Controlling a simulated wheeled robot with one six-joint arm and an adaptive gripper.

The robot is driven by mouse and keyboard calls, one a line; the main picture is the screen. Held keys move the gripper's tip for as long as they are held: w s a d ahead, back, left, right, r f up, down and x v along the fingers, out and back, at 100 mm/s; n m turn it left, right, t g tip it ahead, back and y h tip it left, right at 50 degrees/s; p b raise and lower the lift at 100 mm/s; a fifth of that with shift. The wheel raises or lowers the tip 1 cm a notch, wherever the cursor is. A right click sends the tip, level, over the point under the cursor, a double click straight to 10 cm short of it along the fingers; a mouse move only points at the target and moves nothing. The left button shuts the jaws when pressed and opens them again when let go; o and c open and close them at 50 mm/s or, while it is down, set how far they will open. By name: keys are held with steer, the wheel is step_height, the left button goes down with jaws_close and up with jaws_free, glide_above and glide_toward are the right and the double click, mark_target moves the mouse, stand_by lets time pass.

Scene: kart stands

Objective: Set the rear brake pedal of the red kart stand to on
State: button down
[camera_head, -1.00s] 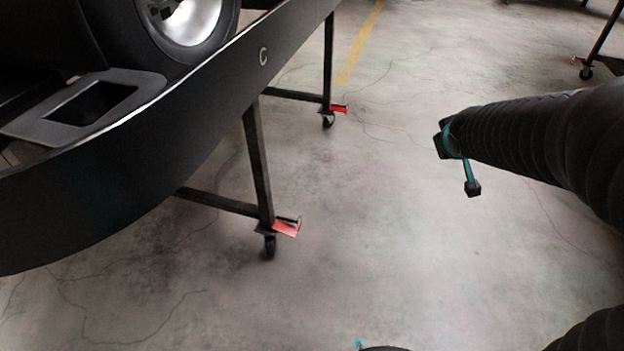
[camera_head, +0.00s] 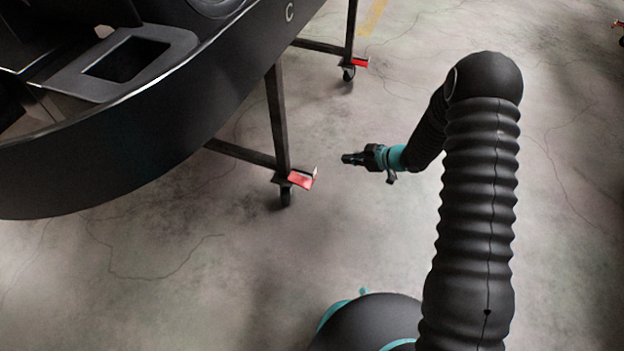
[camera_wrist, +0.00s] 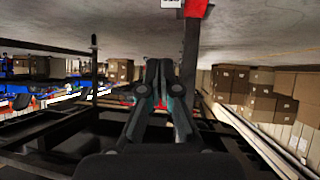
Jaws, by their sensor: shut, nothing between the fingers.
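A dark kart stand carries a black kart body (camera_head: 120,130) at the left of the head view. Two red brake pedals sit at its caster feet: a nearer one (camera_head: 301,180) and a farther one (camera_head: 360,62). Which is the rear one is not shown by a label. Both look tilted, but their exact setting is hard to tell. My gripper (camera_head: 347,158) is shut and empty, pointing left, a little right of the nearer pedal and apart from it. In the wrist view, my gripper (camera_wrist: 155,92) is in the middle, with a red piece (camera_wrist: 195,8) on a dark post above.
The near stand leg (camera_head: 278,120) and its caster (camera_head: 286,197) stand beside the nearer pedal. The concrete floor (camera_head: 200,290) around is clear. The wrist view looks inverted, with stacked cardboard boxes (camera_wrist: 240,88) and dark stand bars in the background.

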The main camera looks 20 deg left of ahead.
steer(key=s+a+f+g+y, duration=0.1)
steer(key=s+a+f+g, duration=0.1)
steer(key=s+f, duration=0.2)
steer(key=n, duration=0.1)
glide_above(310, 185)
steer(key=d, duration=0.2)
step_height(310, 185, down, 5)
steer(key=shift+a+f+b, duration=0.25)
steer(key=shift+f, duration=0.3)
steer(key=shift+a+f+b, duration=0.25)
steer(key=shift+f, duration=0.25)
steer(key=shift+a+f, duration=0.2)
steer(key=shift+f, duration=0.55)
step_height(310, 185, down, 2)
steer(key=shift+f+b, duration=0.1)
steer(key=shift+b, duration=1.1)
